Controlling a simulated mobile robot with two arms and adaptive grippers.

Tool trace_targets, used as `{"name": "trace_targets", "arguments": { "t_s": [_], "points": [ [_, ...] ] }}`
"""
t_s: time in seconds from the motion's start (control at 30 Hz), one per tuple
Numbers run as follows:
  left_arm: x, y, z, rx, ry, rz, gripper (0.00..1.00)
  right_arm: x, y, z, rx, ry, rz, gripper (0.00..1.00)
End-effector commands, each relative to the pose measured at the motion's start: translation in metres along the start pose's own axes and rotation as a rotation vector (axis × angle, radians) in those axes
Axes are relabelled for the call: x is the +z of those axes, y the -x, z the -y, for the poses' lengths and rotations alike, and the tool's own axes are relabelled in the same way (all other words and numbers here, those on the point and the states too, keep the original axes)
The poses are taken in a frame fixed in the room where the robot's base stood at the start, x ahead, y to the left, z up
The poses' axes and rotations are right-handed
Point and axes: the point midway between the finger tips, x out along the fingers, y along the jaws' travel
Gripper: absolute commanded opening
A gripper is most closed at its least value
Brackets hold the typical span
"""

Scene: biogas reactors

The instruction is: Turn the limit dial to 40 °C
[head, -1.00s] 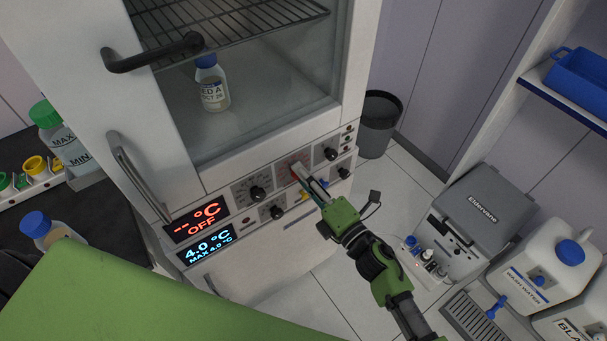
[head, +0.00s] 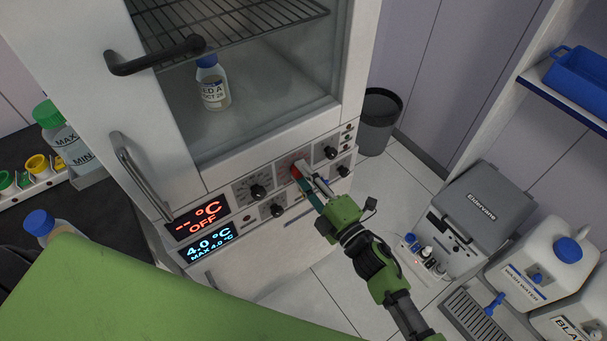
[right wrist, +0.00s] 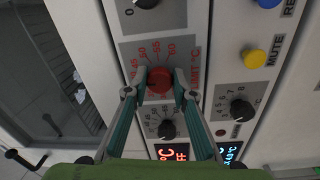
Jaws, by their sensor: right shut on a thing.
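The red limit dial (right wrist: 159,80) sits on a grey plate whose red scale shows 45, 50, 55 and 60, with "LIMIT °C" beside it. My right gripper (right wrist: 153,93) is shut on this dial, one finger on each side. The dial's pointer mark is too small to read. In the head view the right gripper (head: 298,177) reaches the cabinet's front panel and mostly hides the dial. The upper display (head: 198,221) reads "-- °C OFF" in red. The lower display (head: 209,244) reads "4.0 °C MAX 4.0 °C" in blue. My left gripper is not in view.
Black knobs surround the dial, among them one at left (head: 258,192) and one at right (head: 330,152). A yellow mute button (right wrist: 254,59) is close by. A bottle (head: 213,84) stands inside the glass-fronted cabinet. A dark bin (head: 379,122) stands right of it.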

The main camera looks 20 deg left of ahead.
Motion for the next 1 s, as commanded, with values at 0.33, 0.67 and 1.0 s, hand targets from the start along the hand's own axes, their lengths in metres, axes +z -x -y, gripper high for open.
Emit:
{"name": "trace_targets", "arguments": {
  "t_s": [0.33,0.67,1.0],
  "points": [
    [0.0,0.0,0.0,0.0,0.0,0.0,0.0,0.0,0.001,0.002,-0.003,0.001,0.001,0.41],
    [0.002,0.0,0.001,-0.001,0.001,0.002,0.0,0.001,0.004,0.001,-0.002,0.002,0.001,0.41],
    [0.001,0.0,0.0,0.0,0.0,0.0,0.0,0.001,0.066,0.003,-0.005,0.001,0.003,0.41]
  ]
}}
